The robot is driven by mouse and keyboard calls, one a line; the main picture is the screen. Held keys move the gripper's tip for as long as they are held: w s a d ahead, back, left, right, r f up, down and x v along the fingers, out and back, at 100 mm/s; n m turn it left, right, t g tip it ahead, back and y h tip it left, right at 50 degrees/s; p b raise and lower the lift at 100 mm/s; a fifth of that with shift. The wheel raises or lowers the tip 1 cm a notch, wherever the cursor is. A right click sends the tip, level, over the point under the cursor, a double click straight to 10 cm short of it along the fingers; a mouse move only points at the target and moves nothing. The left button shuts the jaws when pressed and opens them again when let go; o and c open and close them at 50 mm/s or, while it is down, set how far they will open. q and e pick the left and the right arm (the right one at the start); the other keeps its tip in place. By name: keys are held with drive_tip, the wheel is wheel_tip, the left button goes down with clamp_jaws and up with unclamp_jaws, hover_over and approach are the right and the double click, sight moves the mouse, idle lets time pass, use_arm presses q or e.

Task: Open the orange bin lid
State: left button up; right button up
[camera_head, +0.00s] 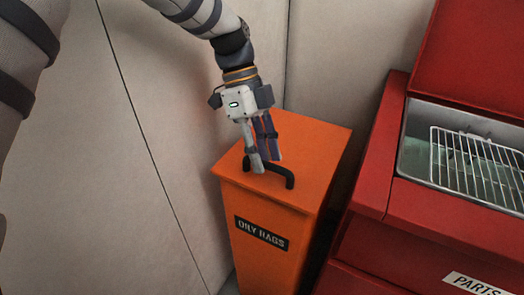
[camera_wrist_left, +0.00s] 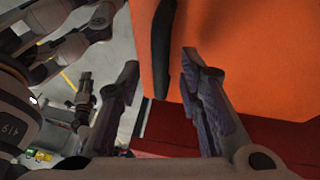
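The orange bin (camera_head: 268,220) stands upright with its label "OILY RAGS" on the front, and its flat lid (camera_head: 315,140) is shut. A black bar handle (camera_head: 289,180) is on the lid near the front edge. My left gripper (camera_head: 266,166) reaches down from above, with its fingertips at the handle. In the left wrist view the two fingers (camera_wrist_left: 160,65) are spread apart, with the handle (camera_wrist_left: 163,45) between their tips and the orange lid (camera_wrist_left: 240,50) behind. A gap shows on each side of the handle.
A red parts washer (camera_head: 370,235) with an open basin and wire rack (camera_head: 475,165) stands close on the right of the bin. A pale panel wall (camera_head: 130,150) is behind and left. Parts of my body fill the left of the wrist view.

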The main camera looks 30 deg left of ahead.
use_arm(q)
clamp_jaws()
drive_tip(key=shift+w, duration=0.1)
drive_tip(key=shift+w+r, duration=0.25)
drive_tip(key=shift+r, duration=0.1)
drive_tip(key=w+r+g+b, duration=0.1)
drive_tip(key=w+r, duration=0.4)
drive_tip(key=r, duration=0.5)
drive_tip(key=shift+w+r+b, duration=0.15)
drive_tip(key=shift+b, duration=0.55)
use_arm(e)
drive_tip(key=s+f+g, duration=0.1)
drive_tip(key=s+f, duration=0.1)
drive_tip(key=shift+s+f, duration=0.35)
drive_tip(key=shift+s, duration=0.05)
drive_tip(key=shift+c, duration=0.6)
